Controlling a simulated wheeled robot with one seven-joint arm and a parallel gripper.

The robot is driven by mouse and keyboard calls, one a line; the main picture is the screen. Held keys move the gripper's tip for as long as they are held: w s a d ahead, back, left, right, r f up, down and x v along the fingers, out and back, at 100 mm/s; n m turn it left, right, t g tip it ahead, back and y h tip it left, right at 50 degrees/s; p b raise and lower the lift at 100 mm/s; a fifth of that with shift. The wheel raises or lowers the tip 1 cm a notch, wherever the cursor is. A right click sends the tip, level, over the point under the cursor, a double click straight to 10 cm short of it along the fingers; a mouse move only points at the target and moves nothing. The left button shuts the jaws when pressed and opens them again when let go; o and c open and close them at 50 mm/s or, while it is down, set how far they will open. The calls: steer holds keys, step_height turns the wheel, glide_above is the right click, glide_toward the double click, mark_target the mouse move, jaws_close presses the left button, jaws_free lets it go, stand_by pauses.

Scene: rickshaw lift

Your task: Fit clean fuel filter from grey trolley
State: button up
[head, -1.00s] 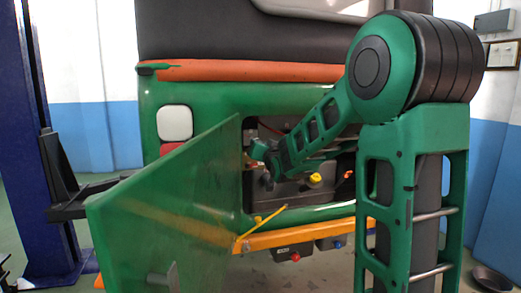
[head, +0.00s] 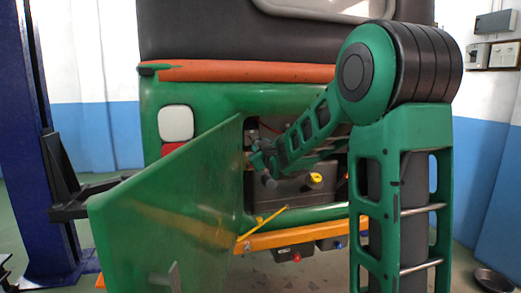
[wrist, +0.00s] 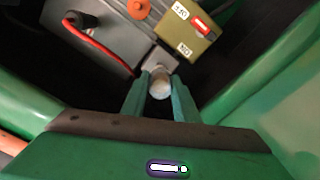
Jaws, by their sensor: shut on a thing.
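My gripper (wrist: 163,97) is shut on a pale, whitish cylinder that looks like the fuel filter (wrist: 160,83), held between the two green fingertips. In the wrist view, the filter's far end is close to a small grey block (wrist: 160,58); I cannot tell whether they touch. In the head view, my gripper (head: 263,160) is inside the open rear bay of the green rickshaw (head: 215,96), near its left edge. The filter is too small to make out there. The grey trolley is not in view.
The open green hatch panel (head: 165,205) stands left of the bay, held near a yellow rod (head: 262,220). A dark tank with a yellow cap (head: 315,178) sits below my forearm. The wrist view shows an olive box (wrist: 190,32) and a red cable (wrist: 105,52) nearby.

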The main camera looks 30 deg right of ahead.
mark_target(255, 141)
steer(key=shift+x, duration=2.4)
steer(key=shift+w+d+r, duration=0.1)
steer(key=shift+w+d, duration=0.05)
steer(key=shift+w, duration=0.4)
stand_by(1.1)
